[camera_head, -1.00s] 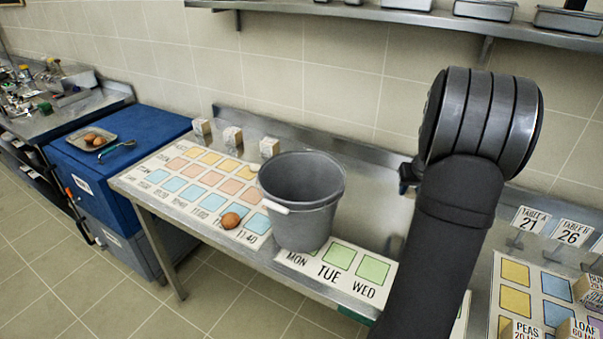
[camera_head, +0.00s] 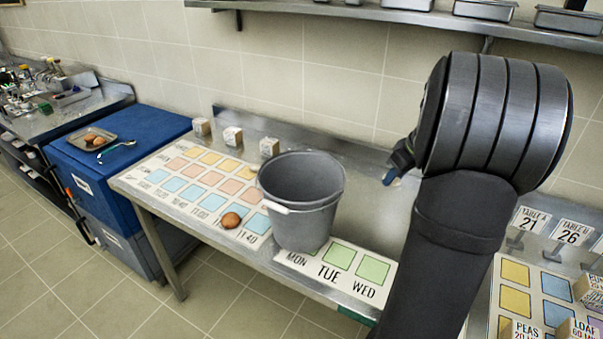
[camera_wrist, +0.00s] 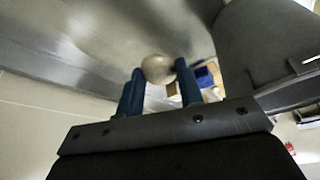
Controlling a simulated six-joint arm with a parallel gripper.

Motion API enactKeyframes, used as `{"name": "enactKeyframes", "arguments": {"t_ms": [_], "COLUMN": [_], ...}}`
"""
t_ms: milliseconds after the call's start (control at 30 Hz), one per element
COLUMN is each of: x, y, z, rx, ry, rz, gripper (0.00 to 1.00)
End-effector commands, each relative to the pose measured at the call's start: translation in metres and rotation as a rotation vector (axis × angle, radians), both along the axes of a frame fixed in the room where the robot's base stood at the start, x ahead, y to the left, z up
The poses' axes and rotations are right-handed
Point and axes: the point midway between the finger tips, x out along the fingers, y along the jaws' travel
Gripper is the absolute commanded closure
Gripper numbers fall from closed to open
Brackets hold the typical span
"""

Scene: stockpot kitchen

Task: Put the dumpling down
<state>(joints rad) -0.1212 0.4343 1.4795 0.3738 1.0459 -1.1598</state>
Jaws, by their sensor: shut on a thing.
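My gripper (camera_wrist: 160,82) is shut on the dumpling (camera_wrist: 158,67), a pale rounded lump between the two blue fingertips in the wrist view. In the head view a blue fingertip (camera_head: 389,178) shows left of my dark wrist, above the steel table and right of the grey bucket. The dumpling cannot be made out in the head view. In the wrist view the steel surface lies beyond it.
The grey bucket (camera_head: 301,205) stands on the steel table (camera_head: 372,215) and shows at the wrist view's right (camera_wrist: 270,45). A brown egg-like thing (camera_head: 230,220) lies on the coloured grid mat (camera_head: 158,190). A MON-TUE-WED mat (camera_head: 338,271) lies in front. Small boxes stand at the back.

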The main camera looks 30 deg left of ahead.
Motion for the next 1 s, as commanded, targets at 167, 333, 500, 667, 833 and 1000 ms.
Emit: {"name": "enactKeyframes", "arguments": {"t_ms": [167,333,500,667,833,1000], "x": [-0.03,-0.074,-0.121,-0.155,-0.176,-0.182], "y": [0.068,0.126,0.173,0.202,0.216,0.22], "z": [0.05,0.083,0.096,0.1,0.101,0.088], "rx": [0.004,0.005,0.007,0.009,0.011,0.013], "ry": [-0.007,-0.006,-0.001,-0.001,0.0,0.004], "rz": [0.45,0.902,1.32,1.606,1.775,1.823], "gripper": [0.88,0.88,0.88,0.88,0.88,0.88]}}
